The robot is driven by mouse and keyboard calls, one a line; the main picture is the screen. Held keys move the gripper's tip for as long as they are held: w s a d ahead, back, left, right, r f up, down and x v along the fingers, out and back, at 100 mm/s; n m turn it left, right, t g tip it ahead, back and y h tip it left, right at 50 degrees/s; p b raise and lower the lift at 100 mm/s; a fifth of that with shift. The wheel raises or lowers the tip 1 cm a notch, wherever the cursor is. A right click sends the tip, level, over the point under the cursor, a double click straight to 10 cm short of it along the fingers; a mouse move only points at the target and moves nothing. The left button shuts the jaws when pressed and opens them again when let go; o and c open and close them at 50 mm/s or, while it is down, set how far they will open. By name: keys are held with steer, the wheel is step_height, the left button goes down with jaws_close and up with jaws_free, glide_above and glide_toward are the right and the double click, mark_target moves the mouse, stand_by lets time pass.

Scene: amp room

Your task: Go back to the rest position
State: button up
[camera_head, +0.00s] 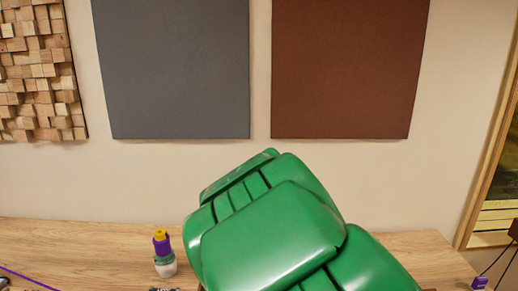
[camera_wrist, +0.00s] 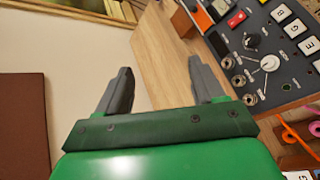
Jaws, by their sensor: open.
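My gripper (camera_wrist: 163,88) shows in the wrist view with its two grey fingers apart and nothing between them. It is over or in front of a wooden table (camera_wrist: 165,60), and I cannot tell its height. In the head view my green arm covers the middle of the picture, and the fingers are hidden there.
A small stacked item in white, green, purple and yellow (camera_head: 163,253) stands on the table, left of my arm. A purple object (camera_head: 479,283) is at the right. A control panel with knobs (camera_wrist: 265,60) is close to the right finger. Wall panels (camera_head: 172,70) hang behind.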

steer(key=s+m+g+y, duration=0.3)
steer(key=s+m, duration=0.2)
steer(key=s, duration=0.6)
steer(key=s+a+m+g+y, duration=0.1)
steer(key=s+a+y, duration=0.3)
steer(key=s, duration=0.5)
steer(key=s+a+m+g+y, duration=0.1)
steer(key=s+a+m+y, duration=0.2)
steer(key=s+a, duration=0.5)
steer(key=shift+s+r+m+y, duration=0.4)
steer(key=shift+s+r+m, duration=0.1)
steer(key=shift+s, duration=0.35)
